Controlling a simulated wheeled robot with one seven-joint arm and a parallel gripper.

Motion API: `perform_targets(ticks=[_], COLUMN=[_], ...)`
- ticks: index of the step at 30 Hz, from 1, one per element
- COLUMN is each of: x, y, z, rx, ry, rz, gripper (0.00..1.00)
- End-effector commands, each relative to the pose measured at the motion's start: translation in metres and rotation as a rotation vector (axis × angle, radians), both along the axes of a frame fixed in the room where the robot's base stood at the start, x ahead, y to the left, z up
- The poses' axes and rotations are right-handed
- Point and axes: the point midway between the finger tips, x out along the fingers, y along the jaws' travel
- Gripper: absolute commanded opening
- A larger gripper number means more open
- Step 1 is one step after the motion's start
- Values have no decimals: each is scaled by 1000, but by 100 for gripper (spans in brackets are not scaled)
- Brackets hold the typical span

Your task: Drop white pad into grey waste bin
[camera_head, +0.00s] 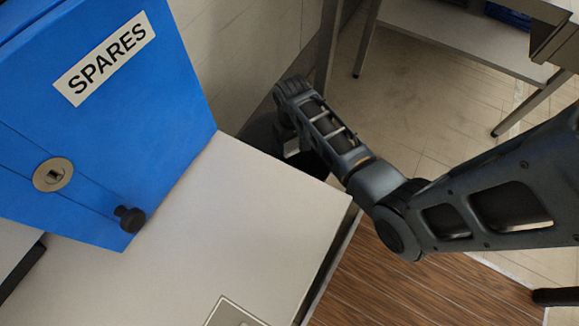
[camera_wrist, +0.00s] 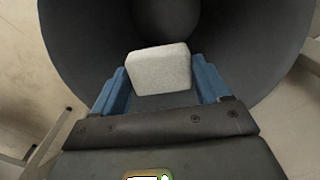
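The white pad (camera_wrist: 160,70) is a pale block with rounded edges, seen in the wrist view between the two blue fingers of my gripper (camera_wrist: 162,82). Both fingers meet its sides, so my gripper is shut on it. The grey waste bin (camera_wrist: 80,45) is round and dark, and its open inside fills the view behind the pad. The pad appears over the bin's mouth. In the head view the bin (camera_head: 258,132) stands on the floor beyond the counter corner, partly hidden by my arm and the counter. My gripper points down over it there.
A pale counter (camera_head: 250,205) lies in front of the bin, its corner close to my forearm. A blue SPARES cabinet (camera_head: 110,130) with a black knob (camera_head: 130,219) stands on the left. A metal table (camera_head: 470,45) is at the back right.

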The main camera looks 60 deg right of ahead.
Motion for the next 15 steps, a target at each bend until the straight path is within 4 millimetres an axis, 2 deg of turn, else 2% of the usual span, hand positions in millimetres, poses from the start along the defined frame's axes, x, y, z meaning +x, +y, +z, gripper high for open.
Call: perform_targets(ticks=[1, 7, 15], x=[0, 0, 0], y=[0, 0, 0], z=[0, 0, 2], rx=[0, 0, 0], ry=[0, 0, -1], rz=[0, 0, 0], gripper=[81, 100, 100])
